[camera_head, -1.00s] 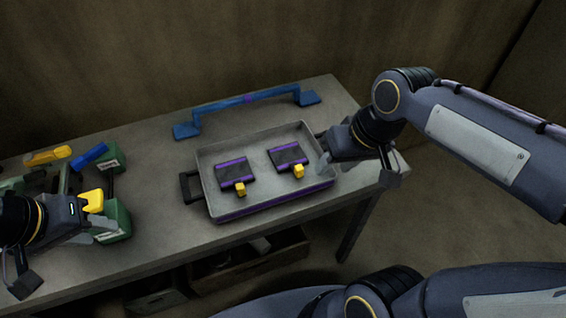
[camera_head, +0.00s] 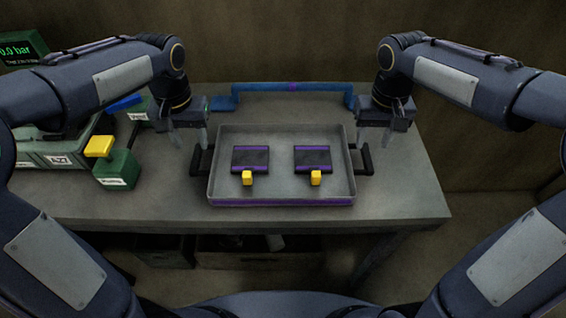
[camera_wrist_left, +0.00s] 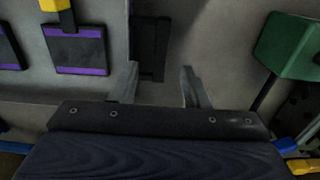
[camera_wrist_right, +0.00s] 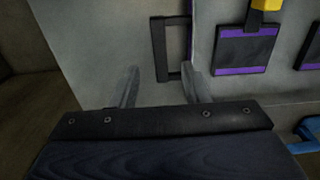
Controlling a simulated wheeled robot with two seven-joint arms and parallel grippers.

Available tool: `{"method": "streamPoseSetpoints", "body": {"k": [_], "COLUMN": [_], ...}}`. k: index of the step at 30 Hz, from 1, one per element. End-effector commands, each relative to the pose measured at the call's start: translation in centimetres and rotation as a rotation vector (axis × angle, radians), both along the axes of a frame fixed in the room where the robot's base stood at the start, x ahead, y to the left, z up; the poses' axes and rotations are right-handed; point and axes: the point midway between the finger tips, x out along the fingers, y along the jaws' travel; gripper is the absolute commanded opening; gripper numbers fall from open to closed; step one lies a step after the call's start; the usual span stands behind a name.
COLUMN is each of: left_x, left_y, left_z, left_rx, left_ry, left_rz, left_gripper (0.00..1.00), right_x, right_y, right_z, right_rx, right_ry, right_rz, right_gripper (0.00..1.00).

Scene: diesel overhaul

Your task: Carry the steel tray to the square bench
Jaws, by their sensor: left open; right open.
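The steel tray (camera_head: 283,190) sits on the grey bench, with a dark handle on each side. Two dark, purple-edged blocks with yellow knobs (camera_head: 247,178) (camera_head: 316,178) lie in it. My left gripper (camera_head: 188,139) is open near the tray's left handle (camera_head: 196,160); in the left wrist view that handle (camera_wrist_left: 152,50) lies beyond and between the fingertips. My right gripper (camera_head: 374,137) is open near the right handle (camera_head: 366,158); in the right wrist view this handle (camera_wrist_right: 160,50) lies just past the fingertips. Neither gripper holds anything.
A blue bar with feet (camera_head: 285,87) lies behind the tray. Green boxes (camera_head: 117,168) with yellow and blue parts stand on the left, below a pressure display (camera_head: 18,50). The bench (camera_head: 415,190) is bare to the right. A crate stands underneath.

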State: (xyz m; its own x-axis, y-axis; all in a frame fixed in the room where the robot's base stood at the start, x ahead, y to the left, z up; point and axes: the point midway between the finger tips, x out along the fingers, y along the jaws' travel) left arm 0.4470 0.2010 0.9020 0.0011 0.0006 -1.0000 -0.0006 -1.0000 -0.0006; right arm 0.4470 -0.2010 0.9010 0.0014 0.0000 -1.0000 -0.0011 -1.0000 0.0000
Motion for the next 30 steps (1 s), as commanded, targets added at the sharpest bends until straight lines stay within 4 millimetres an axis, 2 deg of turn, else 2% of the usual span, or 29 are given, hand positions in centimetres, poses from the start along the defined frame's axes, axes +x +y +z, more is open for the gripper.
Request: {"method": "streamPoseSetpoints", "body": {"k": [6,12,17,25,30], "left_x": [-0.1,-0.1,-0.1,-0.1,-0.1], "left_y": [0.1,0.0,0.0,0.0,0.0], "left_z": [-3.5,-5.9,-6.7,-6.8,-6.8], "left_rx": [0.002,0.001,0.000,0.000,0.000], "left_ry": [0.005,0.004,0.002,0.001,0.001], "left_rz": [0.000,0.000,0.000,0.000,0.000], "left_gripper": [0.42,0.42,0.42,0.42,0.20], "right_x": [-0.1,-0.1,-0.1,-0.1,-0.1], "right_y": [0.0,-0.1,0.0,0.0,0.0], "right_z": [-3.5,-6.0,-6.7,-6.8,-6.8], "right_rx": [-0.001,-0.001,0.000,0.000,0.000], "right_ry": [0.005,0.005,0.002,0.001,0.001], "right_rz": [0.000,0.000,0.000,0.000,0.000], "right_gripper": [0.42,0.42,0.42,0.42,0.20]}}
